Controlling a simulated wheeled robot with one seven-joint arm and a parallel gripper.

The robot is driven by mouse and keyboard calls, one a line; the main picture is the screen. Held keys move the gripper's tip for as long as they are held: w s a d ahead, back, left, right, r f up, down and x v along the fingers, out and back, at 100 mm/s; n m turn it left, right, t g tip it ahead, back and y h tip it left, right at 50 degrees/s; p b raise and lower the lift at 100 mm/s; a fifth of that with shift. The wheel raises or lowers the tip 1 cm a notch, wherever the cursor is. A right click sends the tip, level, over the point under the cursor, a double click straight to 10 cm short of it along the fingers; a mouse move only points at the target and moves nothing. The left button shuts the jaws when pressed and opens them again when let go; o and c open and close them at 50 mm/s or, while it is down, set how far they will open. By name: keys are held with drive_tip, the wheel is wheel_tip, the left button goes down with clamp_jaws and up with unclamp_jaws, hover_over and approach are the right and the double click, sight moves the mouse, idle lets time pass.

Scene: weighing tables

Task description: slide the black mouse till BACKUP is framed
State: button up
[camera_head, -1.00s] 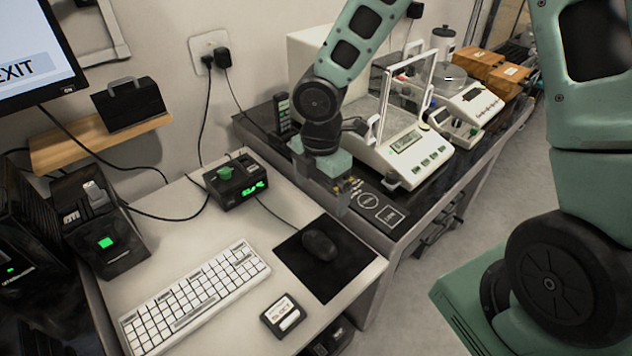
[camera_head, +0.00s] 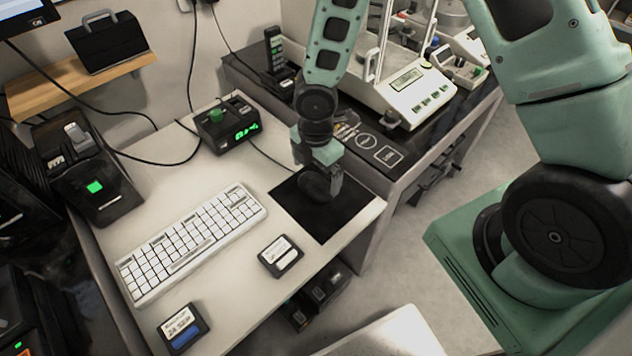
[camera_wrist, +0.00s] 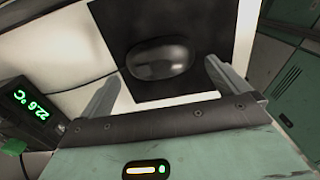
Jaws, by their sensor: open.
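The black mouse (camera_head: 314,186) lies on a dark square mouse pad (camera_head: 333,218) near the right edge of the white desk. My gripper (camera_head: 322,176) is just above and behind the mouse and partly hides it in the head view. In the wrist view my gripper (camera_wrist: 160,85) is open, its two fingers spread wide, and the mouse (camera_wrist: 160,60) lies ahead between their lines with nothing held. The screen's lower corner (camera_head: 25,12) shows at the top left. The word BACKUP and any frame around it are out of view.
A white keyboard (camera_head: 190,240) lies left of the pad. Two small labelled blocks, one (camera_head: 281,256) near the pad and one (camera_head: 183,330) at the desk front, lie on the desk. A black box with a green display (camera_head: 228,125) stands behind. A scale (camera_head: 405,90) stands on the dark table.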

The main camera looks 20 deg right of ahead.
sight(315, 181)
drive_tip(key=shift+f, duration=1.9)
drive_tip(key=c, duration=0.8)
drive_tip(key=shift+a, duration=0.1)
drive_tip(key=shift+s+a, duration=0.25)
drive_tip(key=shift+a, duration=0.45)
drive_tip(key=shift+s+a, duration=0.2)
drive_tip(key=shift+a, duration=0.5)
drive_tip(key=shift+s+a, duration=0.25)
drive_tip(key=shift+a, duration=0.45)
drive_tip(key=o, duration=0.8)
